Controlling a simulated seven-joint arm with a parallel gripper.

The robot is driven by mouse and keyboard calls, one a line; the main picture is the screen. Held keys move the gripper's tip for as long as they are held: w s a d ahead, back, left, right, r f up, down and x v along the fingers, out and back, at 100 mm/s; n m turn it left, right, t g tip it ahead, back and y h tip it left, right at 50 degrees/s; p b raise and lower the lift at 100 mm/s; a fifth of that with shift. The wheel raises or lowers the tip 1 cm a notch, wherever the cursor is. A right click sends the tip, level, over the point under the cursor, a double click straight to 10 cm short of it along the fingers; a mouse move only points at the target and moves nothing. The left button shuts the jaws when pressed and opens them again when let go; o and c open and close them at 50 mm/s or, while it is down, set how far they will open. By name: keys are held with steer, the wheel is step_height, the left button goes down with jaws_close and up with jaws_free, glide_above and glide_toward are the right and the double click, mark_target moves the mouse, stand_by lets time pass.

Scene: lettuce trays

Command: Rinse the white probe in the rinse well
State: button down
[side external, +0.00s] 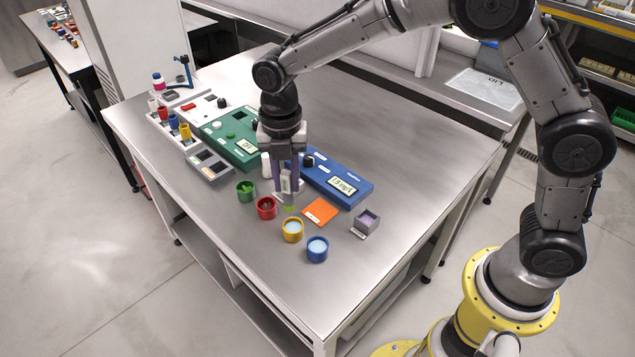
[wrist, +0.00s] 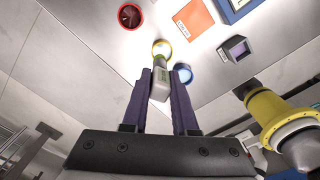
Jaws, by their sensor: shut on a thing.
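My gripper (side external: 287,184) points down over the front part of the bench, shut on the white probe (side external: 290,186). In the wrist view the probe (wrist: 160,84) sits between the two dark purple fingers, its far end overlapping the yellow-rimmed cup (wrist: 163,42). In the side view a pale green tip shows below the probe, above and behind the yellow cup (side external: 292,236); it looks apart from the cup. A small grey block with a square, purplish opening (side external: 359,232) stands to the right. I cannot read which vessel is the rinse well.
A green cup (side external: 245,196), a red cup (side external: 266,213) and a blue cup (side external: 317,256) flank the yellow one. An orange mat (side external: 320,211) lies to the right. Behind are a blue meter (side external: 355,194) and a green meter (side external: 216,139). The bench's right side is clear.

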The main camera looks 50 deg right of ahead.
steer(key=w+d+f, duration=0.4)
steer(key=w+d, duration=0.4)
steer(key=w, duration=0.1)
steer(key=shift+w+d+f+m, duration=0.3)
steer(key=shift+m, duration=0.1)
steer(key=shift+f, duration=1.3)
stand_by(0.7)
steer(key=shift+r, duration=0.1)
stand_by(2.6)
step_height(320, 180, up, 6)
steer(key=shift+r, duration=0.15)
stand_by(0.9)
steer(key=shift+w, duration=0.15)
stand_by(0.3)
